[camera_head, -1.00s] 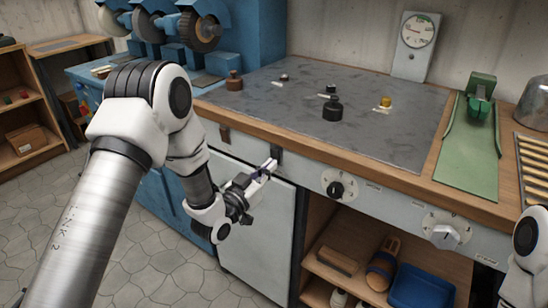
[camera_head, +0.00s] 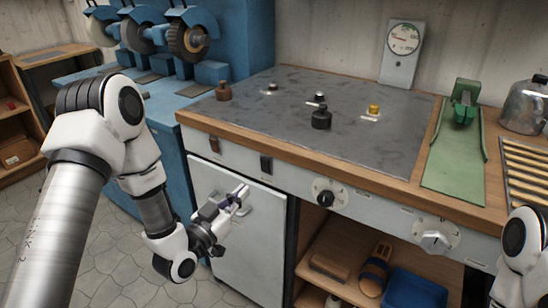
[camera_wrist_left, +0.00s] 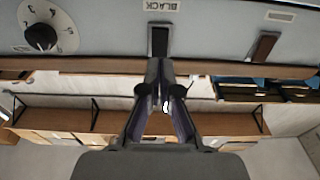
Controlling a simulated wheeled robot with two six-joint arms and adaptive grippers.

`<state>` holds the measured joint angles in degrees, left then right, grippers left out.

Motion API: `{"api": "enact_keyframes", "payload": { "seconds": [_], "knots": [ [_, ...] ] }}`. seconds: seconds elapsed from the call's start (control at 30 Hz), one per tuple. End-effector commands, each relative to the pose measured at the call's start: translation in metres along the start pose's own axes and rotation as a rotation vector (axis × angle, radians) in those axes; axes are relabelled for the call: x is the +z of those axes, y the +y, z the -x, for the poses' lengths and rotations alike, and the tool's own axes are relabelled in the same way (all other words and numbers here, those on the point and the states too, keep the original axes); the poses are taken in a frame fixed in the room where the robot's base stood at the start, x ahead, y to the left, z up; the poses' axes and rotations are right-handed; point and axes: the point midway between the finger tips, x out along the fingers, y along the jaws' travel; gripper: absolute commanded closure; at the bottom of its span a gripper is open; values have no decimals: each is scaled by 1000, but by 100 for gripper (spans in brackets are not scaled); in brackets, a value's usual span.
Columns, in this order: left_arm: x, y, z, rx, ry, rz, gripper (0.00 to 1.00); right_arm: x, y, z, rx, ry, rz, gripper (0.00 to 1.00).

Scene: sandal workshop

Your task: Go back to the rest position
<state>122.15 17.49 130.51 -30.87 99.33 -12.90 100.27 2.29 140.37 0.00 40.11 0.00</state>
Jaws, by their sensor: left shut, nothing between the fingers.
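My left gripper (camera_head: 240,194) hangs in front of the white cabinet door (camera_head: 247,250), below the bench's front panel. It is shut and empty. In the left wrist view its fingers (camera_wrist_left: 166,82) come together just below a black lever (camera_wrist_left: 160,40) under an upside-down "BLACK" label. The black lever also shows on the panel in the head view (camera_head: 266,163), apart from the fingertips. My right arm shows only in part at the right edge, and its gripper is out of view.
An open shelf below holds a blue bin (camera_head: 415,290). Blue grinders (camera_head: 187,40) stand at the back left.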

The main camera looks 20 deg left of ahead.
Motion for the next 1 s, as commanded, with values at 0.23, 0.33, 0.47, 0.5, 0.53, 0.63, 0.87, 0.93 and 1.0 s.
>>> {"api": "enact_keyframes", "payload": {
  "seconds": [0.23, 0.33, 0.47, 0.5, 0.53, 0.63, 0.87, 0.93, 1.0],
  "knots": [
    [34, 12, 10, 23, -71, 8, 100, 0, 0, 0, 0, 0, 0, 60],
    [92, 36, 36, 48, -235, 15, 100, 0, 0, 0, 0, 0, 0, 60],
    [183, 61, 99, 41, -613, 36, 100, 0, 0, 0, 0, 0, 0, 60],
    [205, 66, 121, 32, -727, 46, 100, 0, 0, 0, 0, 0, 0, 60],
    [219, 69, 138, 23, -809, 54, 100, 0, 0, 0, 0, 0, 0, 60],
    [253, 76, 194, -18, -1058, 80, 100, 0, 0, 0, 0, 0, 0, 60],
    [274, 80, 312, -202, -1566, 190, 100, 0, 0, 0, 0, 0, 0, 60],
    [263, 83, 334, -257, -1674, 242, 100, 0, 0, 10, 0, -1, 0, 60],
    [229, 82, 327, -250, -1661, 236, 100, 0, 0, 44, 0, -1, 0, 60]
  ]
}}
